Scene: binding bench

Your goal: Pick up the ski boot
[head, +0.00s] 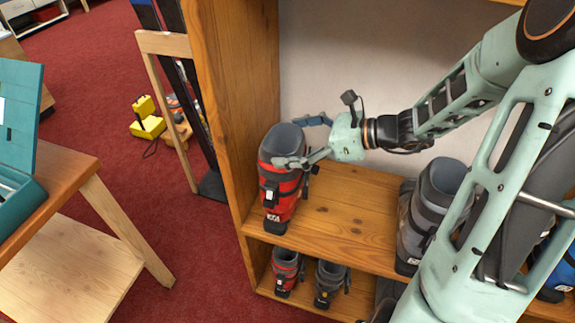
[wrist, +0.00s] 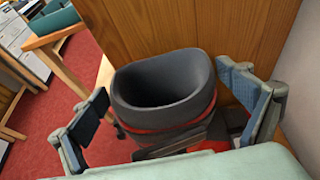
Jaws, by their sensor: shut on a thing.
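The red and black ski boot (head: 281,190) with a grey liner stands upright at the left end of the upper shelf, near the side panel. Whether its sole touches the shelf or is just clear of it, I cannot tell. My gripper (head: 300,143) reaches in from the right and is shut on the boot's upper cuff, one finger on the near side and the other behind. In the wrist view the boot's dark open top (wrist: 165,90) lies between the two fingers; its lower part is hidden.
The wooden shelf (head: 335,215) is bare between this boot and a grey boot (head: 432,205) to the right. Smaller boots (head: 286,271) stand on the shelf below. The side panel (head: 222,100) is close on the left. A wooden table (head: 75,185) stands at far left.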

